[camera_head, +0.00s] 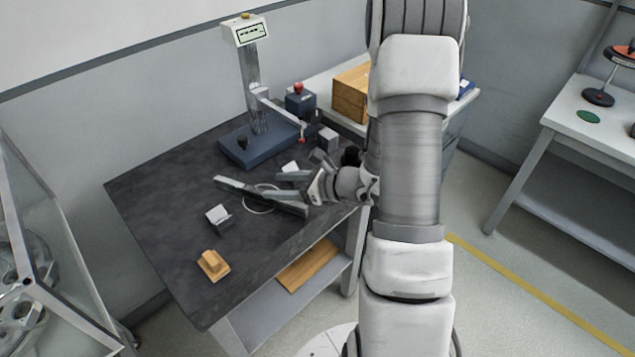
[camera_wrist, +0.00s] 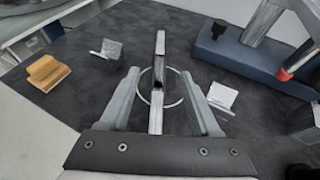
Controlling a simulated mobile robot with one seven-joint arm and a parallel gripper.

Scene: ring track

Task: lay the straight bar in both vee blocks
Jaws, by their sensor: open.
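The straight bar (camera_wrist: 160,48) is a slim grey metal bar over the dark table; its far end also shows in the head view (camera_head: 232,183). My gripper (camera_wrist: 163,98) is open, with one finger on each side of the bar and visible gaps. Whether the bar's near end touches anything is hidden.
A height gauge with a blue base (camera_head: 258,142) stands at the back of the table. A wooden block (camera_head: 212,264) sits near the front left edge. A white ring (camera_wrist: 143,92) lies around the bar's middle, and a white card (camera_wrist: 222,96) lies right.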

